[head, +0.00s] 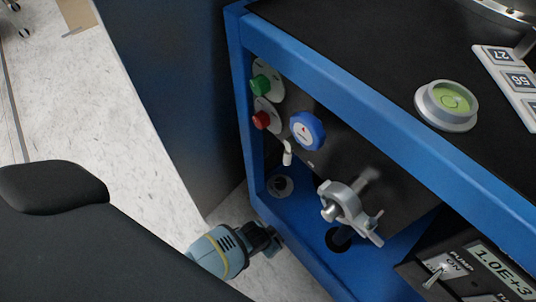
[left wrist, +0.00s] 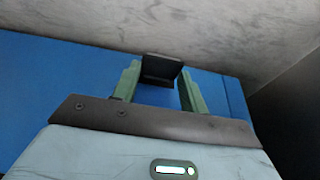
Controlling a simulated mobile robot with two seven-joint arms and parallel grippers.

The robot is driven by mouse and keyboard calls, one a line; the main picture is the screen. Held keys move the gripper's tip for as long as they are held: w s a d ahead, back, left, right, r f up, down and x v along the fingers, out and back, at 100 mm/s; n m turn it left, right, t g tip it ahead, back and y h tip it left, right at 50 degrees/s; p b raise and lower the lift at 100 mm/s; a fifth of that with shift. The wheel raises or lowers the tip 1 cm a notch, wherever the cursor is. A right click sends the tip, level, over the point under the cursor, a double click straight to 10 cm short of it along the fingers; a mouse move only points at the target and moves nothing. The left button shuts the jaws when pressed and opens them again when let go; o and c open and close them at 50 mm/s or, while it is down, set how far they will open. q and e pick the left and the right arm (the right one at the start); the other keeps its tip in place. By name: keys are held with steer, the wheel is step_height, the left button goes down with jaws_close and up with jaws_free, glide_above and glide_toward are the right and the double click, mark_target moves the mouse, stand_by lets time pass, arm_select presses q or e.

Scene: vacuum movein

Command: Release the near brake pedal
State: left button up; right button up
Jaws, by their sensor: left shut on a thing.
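The near brake pedal is a small black plate (left wrist: 161,70) low at the edge of the blue frame. In the left wrist view it sits between the two green fingers of my left gripper (left wrist: 160,84). The gripper is shut on it. In the head view my left gripper (head: 265,241) is at the foot of the cart's near corner post, beside the blue frame. Its fingers and the pedal merge into a dark patch there, so the pedal's tilt is hard to tell. My right gripper is in neither view.
The blue cart (head: 247,110) carries a green button (head: 260,85), a red button (head: 261,120), a blue knob (head: 307,131), a metal clamp (head: 346,205) and a round level (head: 447,105). A dark cabinet (head: 185,90) stands close to its left. Pale floor (head: 120,120) is open farther left.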

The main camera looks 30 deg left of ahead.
arm_select(q)
steer(key=shift+r+g, duration=0.15)
steer(key=shift+g, duration=0.15)
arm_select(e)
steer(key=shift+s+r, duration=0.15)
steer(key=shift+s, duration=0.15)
arm_select(q)
steer(key=o, duration=1.4)
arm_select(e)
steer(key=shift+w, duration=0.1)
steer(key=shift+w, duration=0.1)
arm_select(q)
steer(key=shift+s+r+p, duration=0.1)
steer(key=shift+r+p, duration=0.4)
steer(key=shift+r, duration=0.1)
steer(key=p+v, duration=0.4)
steer(key=v, duration=0.2)
steer(key=shift+r+p, duration=0.3)
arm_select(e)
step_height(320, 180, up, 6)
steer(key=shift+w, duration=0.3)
arm_select(q)
steer(key=shift+s, duration=0.15)
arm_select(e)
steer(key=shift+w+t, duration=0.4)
